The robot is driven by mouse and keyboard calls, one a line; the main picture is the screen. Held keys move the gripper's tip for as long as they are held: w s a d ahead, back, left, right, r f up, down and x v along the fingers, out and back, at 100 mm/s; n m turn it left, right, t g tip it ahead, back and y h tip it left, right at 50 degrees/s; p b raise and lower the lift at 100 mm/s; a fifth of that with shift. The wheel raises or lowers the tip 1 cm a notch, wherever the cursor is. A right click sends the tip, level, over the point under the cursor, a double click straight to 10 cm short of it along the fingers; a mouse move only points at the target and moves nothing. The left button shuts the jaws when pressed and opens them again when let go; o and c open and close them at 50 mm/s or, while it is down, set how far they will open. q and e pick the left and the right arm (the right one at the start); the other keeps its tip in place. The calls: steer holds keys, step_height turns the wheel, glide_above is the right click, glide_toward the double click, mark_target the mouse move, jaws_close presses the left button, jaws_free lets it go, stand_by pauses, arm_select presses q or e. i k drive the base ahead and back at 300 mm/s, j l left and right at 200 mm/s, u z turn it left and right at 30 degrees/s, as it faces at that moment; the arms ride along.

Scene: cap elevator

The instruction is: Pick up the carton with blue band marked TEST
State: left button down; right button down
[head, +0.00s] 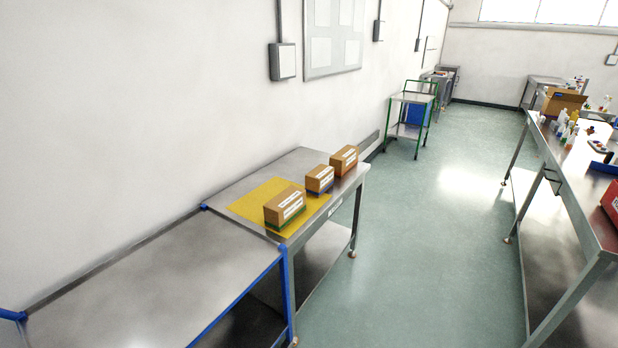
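The carton with the blue band (319,180) is a small brown box with a white label. It stands upright on the metal table by the wall, at the right edge of a yellow mat (250,203). It is the middle one of three similar cartons in a row. The lettering on its label is too small to read. Neither of my grippers shows in the head view.
A green-banded carton (285,208) stands nearer on the mat, and an orange-banded carton (344,160) stands farther back. A blue-framed metal table (150,285) adjoins at the near left. A cluttered bench (566,170) stands right. The green floor (430,230) between is clear.

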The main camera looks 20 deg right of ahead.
mark_target(319, 180)
steer(key=i+l+u, duration=0.25)
steer(key=i+l, duration=0.2)
steer(key=l, duration=0.2)
steer(key=i+l+u, duration=0.15)
steer(key=l, duration=0.2)
steer(key=i+l+u, duration=0.1)
steer(key=l, duration=0.25)
steer(key=i+l+u, duration=0.15)
steer(key=l, duration=0.25)
steer(key=i+l+u, duration=0.1)
steer(key=i+l, duration=0.15)
steer(key=l, duration=0.15)
steer(key=i+l+u, duration=0.15)
steer(key=l, duration=0.25)
